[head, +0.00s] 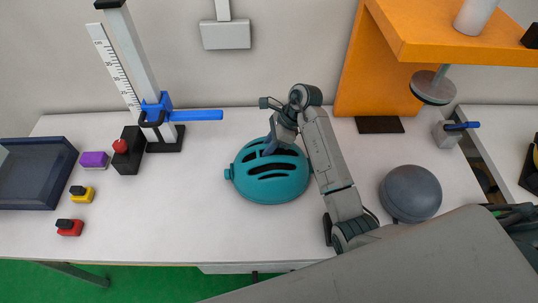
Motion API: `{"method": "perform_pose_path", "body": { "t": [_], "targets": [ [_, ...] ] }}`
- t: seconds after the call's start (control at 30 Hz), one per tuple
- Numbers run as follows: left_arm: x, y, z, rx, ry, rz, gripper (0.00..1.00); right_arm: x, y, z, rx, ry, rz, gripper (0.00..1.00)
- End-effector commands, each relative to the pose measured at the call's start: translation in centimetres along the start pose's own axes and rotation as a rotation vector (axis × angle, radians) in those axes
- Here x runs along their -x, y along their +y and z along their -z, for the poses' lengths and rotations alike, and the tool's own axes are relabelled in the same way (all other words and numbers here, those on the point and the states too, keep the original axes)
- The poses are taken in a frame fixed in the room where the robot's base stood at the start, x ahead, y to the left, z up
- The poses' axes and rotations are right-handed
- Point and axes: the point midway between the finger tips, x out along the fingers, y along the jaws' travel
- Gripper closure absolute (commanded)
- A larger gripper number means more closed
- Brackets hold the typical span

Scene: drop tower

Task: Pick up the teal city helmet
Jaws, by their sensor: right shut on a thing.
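The teal city helmet (268,187) is a rounded shell with dark vent slots, low over or on the white table in the middle of the head view. I cannot tell whether it touches the table. My right gripper (270,148) comes down on the helmet's top from the upper right and is shut on it near the upper rim. The fingertips are partly hidden against the shell. My left gripper does not show.
A drop tower (139,65) with a scale and blue arm stands behind left. Purple, yellow and red blocks and a dark tray (35,205) lie left. A grey dome (410,193) sits right, near an orange stand (385,65). The table front between is clear.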

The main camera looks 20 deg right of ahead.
Motion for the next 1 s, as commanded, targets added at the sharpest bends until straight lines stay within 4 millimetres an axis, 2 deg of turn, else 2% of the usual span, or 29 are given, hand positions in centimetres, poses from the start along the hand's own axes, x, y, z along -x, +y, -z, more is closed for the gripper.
{"method": "perform_pose_path", "body": {
  "t": [0.17,0.4,0.47,0.67,0.8,1.0],
  "targets": [
    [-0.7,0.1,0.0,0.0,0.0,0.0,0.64,0.6,0.0,-0.4,0.002,-0.002,0.003,1.0],
    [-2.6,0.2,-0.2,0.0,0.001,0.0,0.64,2.8,0.3,-1.7,0.004,-0.001,0.006,1.0],
    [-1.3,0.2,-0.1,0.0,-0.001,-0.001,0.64,3.0,1.7,-2.1,0.001,-0.001,-0.001,1.0],
    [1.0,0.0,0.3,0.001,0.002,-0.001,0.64,2.7,6.0,-2.8,0.0,-0.003,-0.003,1.0],
    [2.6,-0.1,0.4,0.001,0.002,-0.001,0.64,2.2,9.6,-3.3,-0.001,-0.004,-0.004,1.0],
    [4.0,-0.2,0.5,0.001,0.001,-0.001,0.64,1.5,13.7,-3.7,-0.001,-0.004,-0.001,1.0]
  ]
}}
